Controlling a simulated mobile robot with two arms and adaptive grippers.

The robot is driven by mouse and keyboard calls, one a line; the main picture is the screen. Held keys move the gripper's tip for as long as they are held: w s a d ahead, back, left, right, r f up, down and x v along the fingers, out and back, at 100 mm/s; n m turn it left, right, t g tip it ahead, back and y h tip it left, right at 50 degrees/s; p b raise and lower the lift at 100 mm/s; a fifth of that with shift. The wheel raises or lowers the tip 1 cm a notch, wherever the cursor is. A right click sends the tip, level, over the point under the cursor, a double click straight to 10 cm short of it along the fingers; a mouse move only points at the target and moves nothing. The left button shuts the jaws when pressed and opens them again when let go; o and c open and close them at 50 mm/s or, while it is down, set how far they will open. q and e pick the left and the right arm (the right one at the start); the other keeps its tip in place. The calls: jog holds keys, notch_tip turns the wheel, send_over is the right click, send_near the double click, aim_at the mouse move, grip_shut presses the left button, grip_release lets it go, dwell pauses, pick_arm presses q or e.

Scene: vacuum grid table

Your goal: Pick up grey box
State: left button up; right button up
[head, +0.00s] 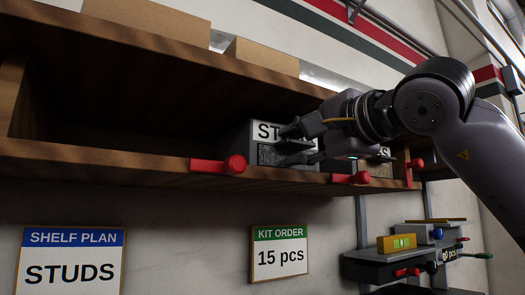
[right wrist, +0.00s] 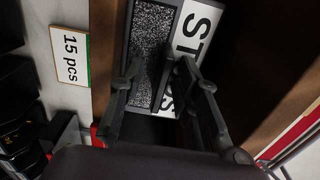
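The grey box (head: 261,154) stands in the wooden shelf, its front showing a white label that starts "ST" and a dark speckled panel. My right gripper (head: 291,144) reaches in from the right, in front of the box, and covers part of its label and right side. In the right wrist view the box (right wrist: 153,32) lies ahead of the gripper (right wrist: 157,72). The two fingers are apart over its front face, with nothing held. I cannot tell whether the fingertips touch the box. My left gripper is not in view.
The shelf (head: 120,168) has red knobs (head: 232,165) along its front edge. Another labelled box (head: 381,156) sits right of the grey box, partly hidden by my gripper. The shelf's left side looks empty. Cardboard boxes (head: 150,22) stand on top. "KIT ORDER 15 pcs" (head: 279,254) hangs below.

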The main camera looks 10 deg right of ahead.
jog(key=shift+s+d, duration=0.15)
jog(key=shift+s, duration=0.15)
jog(key=shift+c, duration=0.8)
jog(key=shift+w, duration=0.15)
grip_shut()
jog(key=shift+r, duration=0.1)
